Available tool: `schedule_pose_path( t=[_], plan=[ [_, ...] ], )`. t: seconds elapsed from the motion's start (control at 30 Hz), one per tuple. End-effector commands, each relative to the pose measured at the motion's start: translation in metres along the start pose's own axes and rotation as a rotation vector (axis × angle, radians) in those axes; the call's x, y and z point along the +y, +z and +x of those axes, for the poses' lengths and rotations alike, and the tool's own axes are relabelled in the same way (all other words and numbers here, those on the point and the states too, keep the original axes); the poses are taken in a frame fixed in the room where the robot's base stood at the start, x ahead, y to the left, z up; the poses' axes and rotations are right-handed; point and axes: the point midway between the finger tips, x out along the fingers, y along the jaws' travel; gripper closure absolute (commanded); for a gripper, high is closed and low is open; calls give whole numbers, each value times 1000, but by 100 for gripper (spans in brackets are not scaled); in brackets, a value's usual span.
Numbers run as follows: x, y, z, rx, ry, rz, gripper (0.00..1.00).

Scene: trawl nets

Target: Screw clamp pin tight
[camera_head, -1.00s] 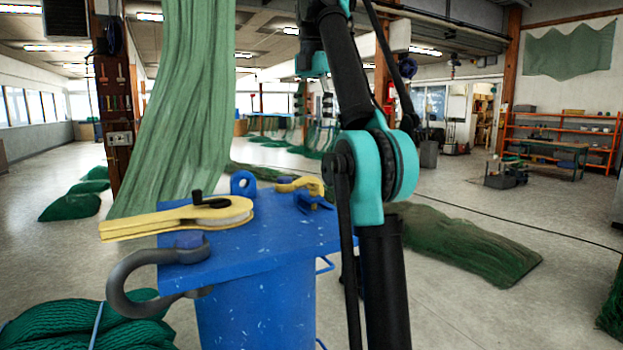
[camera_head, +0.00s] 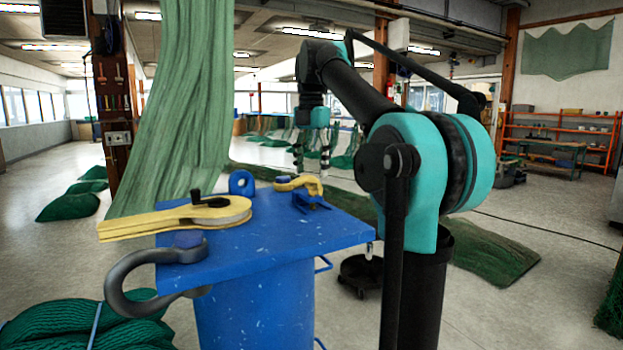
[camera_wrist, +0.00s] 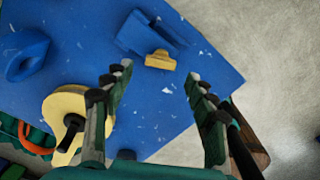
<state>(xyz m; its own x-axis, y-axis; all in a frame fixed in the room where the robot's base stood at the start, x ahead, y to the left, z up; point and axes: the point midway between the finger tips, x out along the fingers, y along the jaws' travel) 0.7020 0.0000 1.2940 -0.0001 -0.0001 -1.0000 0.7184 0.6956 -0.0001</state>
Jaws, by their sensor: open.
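A blue-topped stand (camera_head: 285,240) holds the clamp parts. A small blue clamp bracket with a yellow curved piece (camera_head: 299,184) sits near its far edge. In the wrist view the yellow piece (camera_wrist: 160,60) shows just beyond and between my fingertips, beside the blue bracket (camera_wrist: 150,35). No separate pin can be made out clearly. My gripper (camera_head: 311,170) is open and empty, above and beyond the yellow piece in the head view. In the wrist view its two fingers (camera_wrist: 158,70) are spread wide over the blue top, apart from the clamp.
A yellow lever tool with a black knob (camera_head: 195,215) lies at the top's left. A blue eye ring (camera_head: 241,183) stands behind it. A grey shackle (camera_head: 135,280) hangs at the left edge. Green net (camera_head: 175,110) hangs behind. A dark wheeled base (camera_head: 362,276) stands right of the stand.

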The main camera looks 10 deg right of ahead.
Motion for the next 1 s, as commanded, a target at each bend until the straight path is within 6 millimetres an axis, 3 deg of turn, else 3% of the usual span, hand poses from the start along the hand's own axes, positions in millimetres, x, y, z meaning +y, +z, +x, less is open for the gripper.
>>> schedule_pose_path(
  t=[0.27,0.63,1.0],
  plan=[
    [0,0,30,0,0,0,43],
    [0,0,33,0,0,0,44],
    [0,0,33,0,0,0,90]
  ],
)
